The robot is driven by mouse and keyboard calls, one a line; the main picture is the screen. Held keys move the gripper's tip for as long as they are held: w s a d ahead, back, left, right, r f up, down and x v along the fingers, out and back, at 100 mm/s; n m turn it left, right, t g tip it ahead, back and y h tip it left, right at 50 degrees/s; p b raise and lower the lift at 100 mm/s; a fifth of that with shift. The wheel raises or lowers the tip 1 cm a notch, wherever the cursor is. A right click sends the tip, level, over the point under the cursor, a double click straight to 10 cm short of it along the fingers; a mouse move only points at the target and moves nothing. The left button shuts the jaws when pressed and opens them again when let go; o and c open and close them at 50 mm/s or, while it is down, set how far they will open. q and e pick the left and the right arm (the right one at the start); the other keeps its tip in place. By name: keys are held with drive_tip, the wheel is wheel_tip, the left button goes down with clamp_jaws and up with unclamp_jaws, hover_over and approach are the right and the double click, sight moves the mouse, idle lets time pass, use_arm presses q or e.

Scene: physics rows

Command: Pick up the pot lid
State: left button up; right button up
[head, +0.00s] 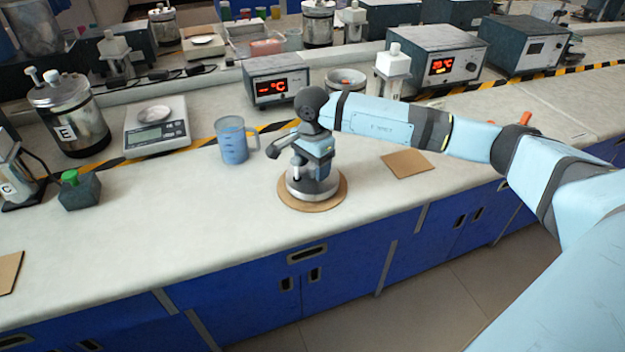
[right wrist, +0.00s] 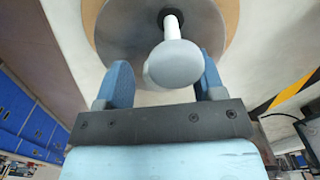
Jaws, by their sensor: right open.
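The pot lid (head: 312,190) is a shiny metal disc with a light upright stem and a rounded grey knob. It sits on a round cork mat (head: 339,193) near the front of the bench, partly hidden behind my right gripper (head: 308,167). In the right wrist view the lid's disc (right wrist: 125,32) lies beyond the knob (right wrist: 174,64). The two blue fingers of my right gripper (right wrist: 165,78) stand apart, one on each side of the knob, with visible gaps. That gripper is open and holds nothing. My left gripper is not in view.
A blue measuring jug (head: 234,142) stands left of the lid, with a scale (head: 156,127) and a steel canister (head: 70,118) farther left. A temperature box (head: 277,80) is behind. A square cork mat (head: 408,163) lies right. The front-left bench is mostly clear.

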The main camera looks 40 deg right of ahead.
drive_tip(key=shift+f, duration=0.5)
drive_tip(key=c, duration=1.1)
drive_tip(key=shift+r, duration=0.15)
